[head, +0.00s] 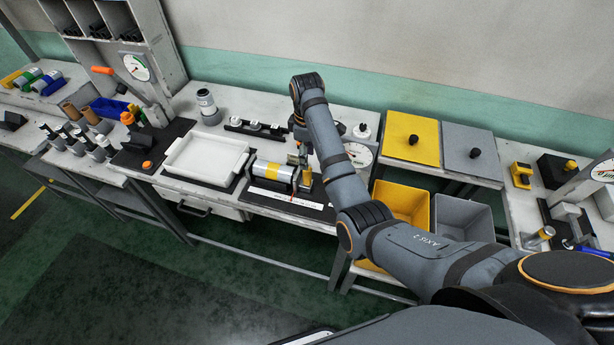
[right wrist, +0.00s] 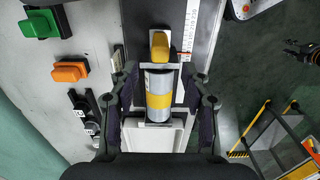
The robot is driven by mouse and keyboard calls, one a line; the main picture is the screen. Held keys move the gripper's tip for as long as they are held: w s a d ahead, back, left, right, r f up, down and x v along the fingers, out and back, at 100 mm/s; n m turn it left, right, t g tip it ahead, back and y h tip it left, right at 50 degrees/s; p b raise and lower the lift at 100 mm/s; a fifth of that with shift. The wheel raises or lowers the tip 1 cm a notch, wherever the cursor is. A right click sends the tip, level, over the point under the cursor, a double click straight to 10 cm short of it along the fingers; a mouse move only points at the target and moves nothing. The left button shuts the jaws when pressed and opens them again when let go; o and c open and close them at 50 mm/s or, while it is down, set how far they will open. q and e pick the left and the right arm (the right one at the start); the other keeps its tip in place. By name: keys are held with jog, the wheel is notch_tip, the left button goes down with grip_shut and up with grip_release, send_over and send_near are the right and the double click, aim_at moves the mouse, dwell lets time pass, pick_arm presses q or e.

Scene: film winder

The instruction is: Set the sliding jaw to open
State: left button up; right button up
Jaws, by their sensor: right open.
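A film winder on a dark base holds a silver roll with a yellow band (head: 272,172); in the right wrist view the roll (right wrist: 158,84) lies in the middle. A jaw with a yellow handle (head: 305,176) stands at the roll's right end; in the right wrist view the yellow handle (right wrist: 160,46) is just beyond the roll. The handle's exact setting is hard to tell. My right gripper (right wrist: 160,78) is open, its fingers on either side of the roll, with nothing visibly gripped. In the head view my arm partly hides it.
A white tray (head: 180,166) lies left of the winder. A white ruler strip (head: 282,197) runs along its front. A round dial (head: 358,154) stands to the right. Green (right wrist: 42,23) and orange (right wrist: 70,72) blocks lie beside the winder. Yellow (head: 405,203) and grey (head: 463,216) bins sit further right.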

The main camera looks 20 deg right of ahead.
aim_at(307, 177)
jog(key=shift+s+f, duration=0.1)
jog(key=shift+f, duration=0.1)
notch_tip(307, 177, down, 9)
jog(key=shift+f+p, duration=0.1)
jog(key=shift+p, duration=0.9)
jog(key=shift+f, duration=0.45)
pick_arm(q)
jog(key=shift+s+r, duration=0.9)
jog(key=shift+r, duration=0.05)
pick_arm(e)
grip_shut()
